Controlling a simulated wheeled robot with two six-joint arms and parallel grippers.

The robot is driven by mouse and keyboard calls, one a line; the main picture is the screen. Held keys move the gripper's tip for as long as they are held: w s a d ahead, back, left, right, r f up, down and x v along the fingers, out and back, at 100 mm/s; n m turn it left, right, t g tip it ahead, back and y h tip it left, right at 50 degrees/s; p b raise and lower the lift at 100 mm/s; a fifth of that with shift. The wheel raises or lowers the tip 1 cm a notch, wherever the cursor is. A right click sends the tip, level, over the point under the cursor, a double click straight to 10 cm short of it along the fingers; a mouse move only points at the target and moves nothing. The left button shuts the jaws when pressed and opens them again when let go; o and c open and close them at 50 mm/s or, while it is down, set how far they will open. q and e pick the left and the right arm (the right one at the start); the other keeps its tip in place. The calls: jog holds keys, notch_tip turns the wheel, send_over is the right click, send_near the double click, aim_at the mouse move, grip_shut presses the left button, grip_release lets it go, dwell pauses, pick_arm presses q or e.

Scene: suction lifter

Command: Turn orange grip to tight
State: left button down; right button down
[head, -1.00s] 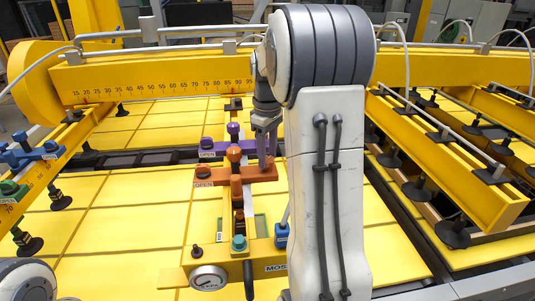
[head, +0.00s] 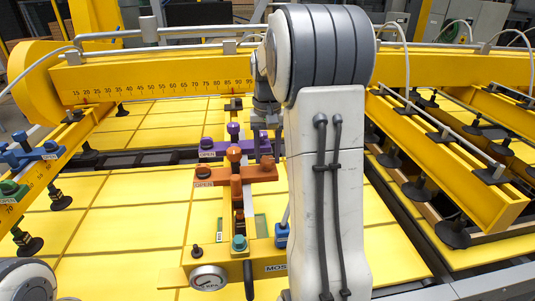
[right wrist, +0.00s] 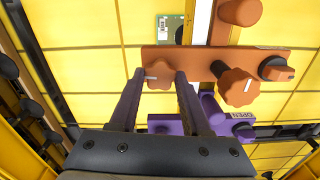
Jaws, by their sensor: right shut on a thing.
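An orange crossbar (head: 238,175) is clamped across the upright rail, with an OPEN-marked dial (head: 203,174) at its left end. An orange star knob (right wrist: 159,73) sits at the bar's other end, with a white mark pointing left in the right wrist view. My right gripper (right wrist: 160,77) is shut on this knob, a finger on each side. In the head view the right gripper (head: 267,153) is partly hidden by my arm. A taller orange star knob (right wrist: 237,87) stands at the bar's middle. My left gripper is out of view.
A purple crossbar (head: 215,147) with its own knob (head: 233,129) is close behind the orange one. A pressure gauge (head: 208,277) and a teal knob (head: 239,243) are in front. Yellow beams (head: 150,77) surround the work area.

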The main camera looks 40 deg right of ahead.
jog(key=m, duration=0.4)
jog(key=shift+r+m, duration=0.15)
jog(key=shift+m, duration=0.25)
jog(key=m, duration=0.3)
jog(key=shift+m, duration=0.3)
jog(key=m, duration=0.4)
jog(key=shift+w, duration=0.1)
jog(key=shift+d+m, duration=0.1)
jog(key=shift+m, duration=2.1)
jog(key=shift+c, duration=1.8)
grip_release()
